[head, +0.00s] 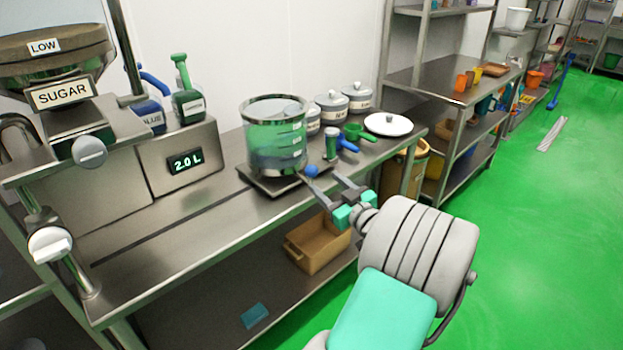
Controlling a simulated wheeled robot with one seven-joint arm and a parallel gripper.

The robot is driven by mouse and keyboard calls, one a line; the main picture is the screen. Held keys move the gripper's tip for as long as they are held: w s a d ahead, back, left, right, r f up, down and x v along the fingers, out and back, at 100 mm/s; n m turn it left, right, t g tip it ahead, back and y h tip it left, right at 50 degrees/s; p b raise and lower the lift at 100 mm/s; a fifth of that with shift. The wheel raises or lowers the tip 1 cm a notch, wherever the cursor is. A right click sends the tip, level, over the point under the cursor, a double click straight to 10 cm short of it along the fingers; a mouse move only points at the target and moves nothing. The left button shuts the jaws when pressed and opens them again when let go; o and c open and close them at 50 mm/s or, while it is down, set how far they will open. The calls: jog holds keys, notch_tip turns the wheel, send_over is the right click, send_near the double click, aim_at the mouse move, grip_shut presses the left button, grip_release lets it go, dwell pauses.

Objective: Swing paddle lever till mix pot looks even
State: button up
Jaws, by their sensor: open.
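The mix pot (262,138) is a clear cylinder with a metal rim and white marks, on a dark square base on the steel bench. It looks green in its upper part and darker blue-grey lower down, with uneven shading. I cannot tell how much of this is reflection. A blue ball knob (311,170), apparently the paddle lever's end, sits at the pot's lower right. The paddle itself is not clear. My gripper (323,178) is open at the bench's front edge. Its left fingertip is close to the knob; I cannot tell whether they touch.
Lidded grey pots (358,97), a green scoop (357,132) and a white lid (388,124) stand right of the mix pot. A display (185,161) reads 2.0 L at left, beside the SUGAR hopper (60,93). A brown bin (318,243) sits on the lower shelf.

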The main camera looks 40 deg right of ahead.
aim_at(315, 175)
jog(key=w, duration=0.5)
jog(key=w+d+p, duration=0.1)
jog(key=w, duration=0.1)
jog(key=shift+w, duration=0.25)
jog(key=shift+c, duration=0.3)
grip_shut()
dwell(0.7)
